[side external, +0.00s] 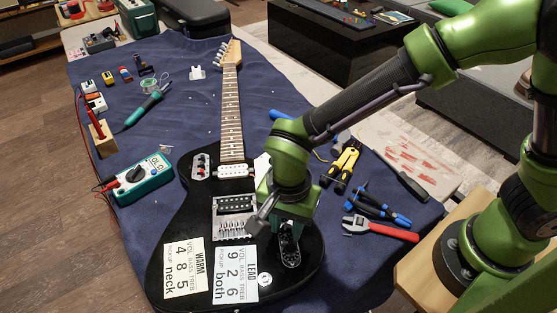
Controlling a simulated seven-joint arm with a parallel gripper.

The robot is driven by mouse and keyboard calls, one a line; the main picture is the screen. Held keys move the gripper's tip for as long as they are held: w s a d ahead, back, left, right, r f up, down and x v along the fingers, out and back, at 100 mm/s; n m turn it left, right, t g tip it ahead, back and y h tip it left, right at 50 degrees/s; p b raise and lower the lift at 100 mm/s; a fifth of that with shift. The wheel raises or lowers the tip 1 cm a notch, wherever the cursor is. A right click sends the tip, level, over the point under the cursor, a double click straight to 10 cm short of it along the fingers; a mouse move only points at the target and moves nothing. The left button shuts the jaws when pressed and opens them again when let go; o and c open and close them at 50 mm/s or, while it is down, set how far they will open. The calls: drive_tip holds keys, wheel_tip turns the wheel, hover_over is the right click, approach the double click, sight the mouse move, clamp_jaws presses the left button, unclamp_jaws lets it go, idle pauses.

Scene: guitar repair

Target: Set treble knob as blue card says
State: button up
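A black guitar (172,235) lies on the dark blue cloth with its neck pointing away. The left card (184,268) is headed WARM and reads VOL 4, BASS 8, TREB 5, pickup neck. The right card (235,275) is headed LEAD and reads VOL 9, BASS 2, TREB 6, pickup both. A metal control plate (290,259) is on the body's right. My gripper (284,228) points down over its far end. I cannot tell the treble knob apart, nor whether the fingers touch anything.
A green multimeter (142,178) and a soldering iron (143,110) lie left of the guitar. Yellow-handled pliers (342,169), blue-handled pliers (377,207) and a red-handled wrench (385,229) lie to its right. A small round metal part (265,280) is beside the LEAD card.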

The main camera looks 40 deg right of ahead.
drive_tip(key=n, duration=0.9)
drive_tip(key=c, duration=0.5)
drive_tip(key=m, duration=0.6)
drive_tip(key=o, duration=0.5)
